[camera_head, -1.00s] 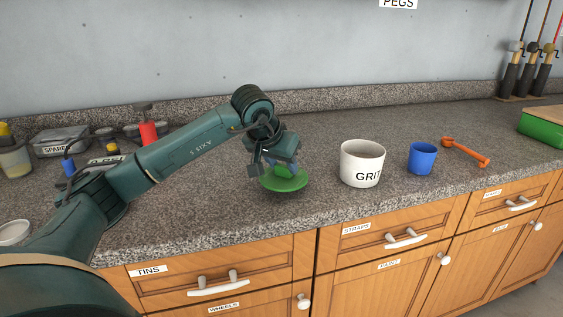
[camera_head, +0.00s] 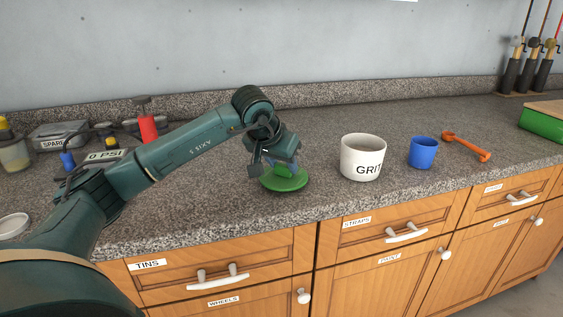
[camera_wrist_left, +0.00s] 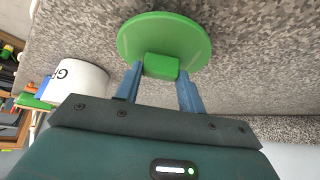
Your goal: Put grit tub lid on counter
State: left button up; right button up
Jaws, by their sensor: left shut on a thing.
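The green round grit tub lid (camera_head: 284,181) is at or just above the speckled counter (camera_head: 225,215), left of the white GRIT tub (camera_head: 362,158); I cannot tell if it touches. My left gripper (camera_head: 283,168) is shut on the lid's green block handle from above. In the left wrist view the lid (camera_wrist_left: 165,38) shows with its handle between the two blue fingers (camera_wrist_left: 160,80). The tub stands upright and open on the counter, and also shows in the left wrist view (camera_wrist_left: 78,82). My right gripper is not in view.
A blue cup (camera_head: 423,153) and an orange wrench-like tool (camera_head: 466,147) lie right of the tub. A green box (camera_head: 543,122) is at the far right. Jars, a SPARES box (camera_head: 60,136) and a red-topped item (camera_head: 148,127) crowd the left. Counter in front of the lid is clear.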

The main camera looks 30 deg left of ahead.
pick_arm(q)
jog(key=shift+f, duration=0.2)
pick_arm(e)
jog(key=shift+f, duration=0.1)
pick_arm(q)
jog(key=o, duration=1)
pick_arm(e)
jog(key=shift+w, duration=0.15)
pick_arm(q)
jog(key=v, duration=1.3)
jog(key=shift+r+p, duration=0.15)
jog(key=shift+p, duration=0.2)
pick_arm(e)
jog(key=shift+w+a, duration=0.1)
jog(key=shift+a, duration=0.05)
pick_arm(q)
jog(key=shift+c, duration=0.3)
grip_shut()
